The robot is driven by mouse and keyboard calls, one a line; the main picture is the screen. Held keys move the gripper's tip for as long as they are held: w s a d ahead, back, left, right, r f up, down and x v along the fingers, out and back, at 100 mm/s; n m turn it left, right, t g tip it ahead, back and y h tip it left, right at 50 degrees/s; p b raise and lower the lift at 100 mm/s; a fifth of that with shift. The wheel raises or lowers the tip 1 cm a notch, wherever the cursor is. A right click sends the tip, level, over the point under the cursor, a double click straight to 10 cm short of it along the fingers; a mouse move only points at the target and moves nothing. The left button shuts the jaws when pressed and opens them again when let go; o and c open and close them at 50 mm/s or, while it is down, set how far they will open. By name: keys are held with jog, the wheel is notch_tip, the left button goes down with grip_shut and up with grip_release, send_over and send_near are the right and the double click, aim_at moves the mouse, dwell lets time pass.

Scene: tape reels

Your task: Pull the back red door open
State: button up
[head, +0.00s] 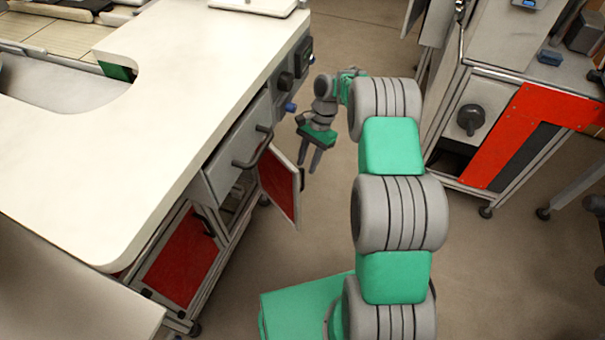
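The back red door (277,184) is on the cabinet under the white-topped counter in the head view. It stands swung partly out from the cabinet, with its pale edge and a small dark handle (302,179) facing the aisle. My gripper (309,166) has its two grey fingers pointing down and apart, with nothing visible between them. In the picture the fingertips are just above the door's handle; whether they touch it I cannot tell. The nearer red door (181,258) on the same cabinet looks shut.
The white counter (170,110) overhangs the cabinet. A drawer with a dark bar handle (254,150) sits above the back door. Open floor (300,250) lies in front of the doors. Another bench with a red panel (520,135) stands at the right.

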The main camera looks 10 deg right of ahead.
aim_at(303, 187)
jog(key=b+x, duration=0.1)
jog(key=x, duration=0.5)
jog(key=shift+f, duration=0.15)
jog(key=shift+c, duration=0.4)
grip_shut()
jog(key=shift+w, duration=0.1)
dwell(0.6)
